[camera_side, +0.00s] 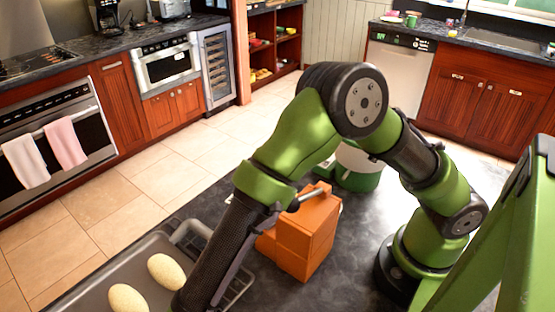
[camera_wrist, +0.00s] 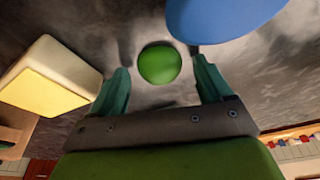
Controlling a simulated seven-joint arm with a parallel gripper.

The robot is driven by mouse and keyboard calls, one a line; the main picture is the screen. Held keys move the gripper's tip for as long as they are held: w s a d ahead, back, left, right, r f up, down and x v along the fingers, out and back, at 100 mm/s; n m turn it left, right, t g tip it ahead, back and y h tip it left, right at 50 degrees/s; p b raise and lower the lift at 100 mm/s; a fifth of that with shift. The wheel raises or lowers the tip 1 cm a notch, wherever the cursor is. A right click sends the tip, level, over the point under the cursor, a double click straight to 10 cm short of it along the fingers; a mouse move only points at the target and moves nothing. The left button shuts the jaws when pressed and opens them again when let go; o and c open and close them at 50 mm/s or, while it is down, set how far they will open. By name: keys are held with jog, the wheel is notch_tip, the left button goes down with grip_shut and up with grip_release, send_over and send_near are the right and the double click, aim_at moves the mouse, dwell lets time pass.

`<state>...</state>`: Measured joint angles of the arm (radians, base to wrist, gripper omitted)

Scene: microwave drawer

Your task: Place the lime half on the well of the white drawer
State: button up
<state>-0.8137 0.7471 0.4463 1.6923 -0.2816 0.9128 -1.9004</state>
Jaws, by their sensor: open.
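The green, rounded lime half (camera_wrist: 159,64) lies on the dark countertop in the wrist view. It is between and a little beyond the fingertips of my gripper (camera_wrist: 160,76), with gaps visible at both sides. My gripper is open and empty. In the side view its fingers are out of frame below the bottom edge, and I do not see the lime half there. A cream-white block with a yellow face (camera_wrist: 62,72) is at the left in the wrist view. I cannot tell whether it is the white drawer, and no well shows.
A blue rounded thing (camera_wrist: 222,16) is close to the right fingertip. In the side view a grey tray (camera_side: 75,291) holds two pale oval things (camera_side: 166,271). An orange box with a handle (camera_side: 306,245) stands beside my arm.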

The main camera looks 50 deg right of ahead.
jog(key=v, duration=1.2)
jog(key=w+d+r+m+t+y, duration=0.1)
jog(key=w+d+r+m, duration=0.25)
jog(key=d+m, duration=0.2)
jog(key=w+d+r+m+t, duration=0.2)
jog(key=w+d+r+m, duration=0.1)
jog(key=w+d+m, duration=0.25)
jog(key=d+r+m+t, duration=0.2)
jog(key=d+m, duration=0.6)
jog(key=d, duration=0.2)
jog(key=w+d+r+m+t, duration=0.1)
jog(key=d+r+m+t, duration=0.1)
jog(key=d+m, duration=0.6)
jog(key=shift+w+d+r, duration=0.15)
jog(key=shift+d+r, duration=0.55)
jog(key=shift+d, duration=0.2)
jog(key=shift+o, duration=0.4)
jog(key=s+d+m+t, duration=0.3)
jog(key=d+m, duration=0.4)
jog(key=m, duration=0.2)
jog(key=shift+s+d+r+m, duration=0.15)
jog(key=shift+s+d+m, duration=0.05)
jog(key=shift+d+m, duration=0.2)
